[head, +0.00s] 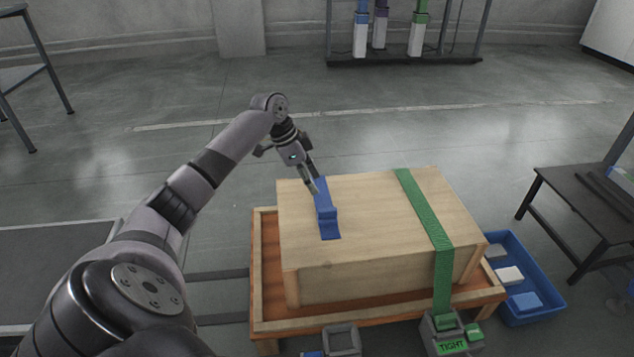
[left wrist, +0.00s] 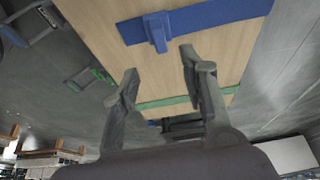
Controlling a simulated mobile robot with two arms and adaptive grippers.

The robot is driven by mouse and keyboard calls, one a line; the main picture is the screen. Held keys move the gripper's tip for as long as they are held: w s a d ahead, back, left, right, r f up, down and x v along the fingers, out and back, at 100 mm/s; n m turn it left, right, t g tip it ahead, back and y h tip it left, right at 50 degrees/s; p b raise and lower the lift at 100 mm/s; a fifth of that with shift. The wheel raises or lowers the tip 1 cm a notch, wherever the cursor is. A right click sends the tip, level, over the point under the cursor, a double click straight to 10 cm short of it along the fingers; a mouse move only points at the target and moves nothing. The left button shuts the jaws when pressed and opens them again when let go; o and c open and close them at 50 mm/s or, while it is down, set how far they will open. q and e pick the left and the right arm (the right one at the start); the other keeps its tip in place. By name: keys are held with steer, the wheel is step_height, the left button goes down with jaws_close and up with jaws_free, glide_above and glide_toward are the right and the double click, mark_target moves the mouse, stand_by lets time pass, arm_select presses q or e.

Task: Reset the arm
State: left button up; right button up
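My left arm reaches in from the left in the head view. My right gripper is not in view.
A green strap (head: 425,215) crosses the crate to a buckle marked TIGHT (head: 452,341). The crate sits on an orange-brown pallet (head: 262,270). A blue bin (head: 548,310) and dark table (head: 575,200) stand at right; a rack (head: 400,61) stands behind. Floor behind the crate is clear.

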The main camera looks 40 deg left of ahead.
arm_select(q)
steer(key=shift+s+a+r, duration=0.1)
steer(key=shift+s+r, duration=0.05)
steer(key=shift+r, duration=0.35)
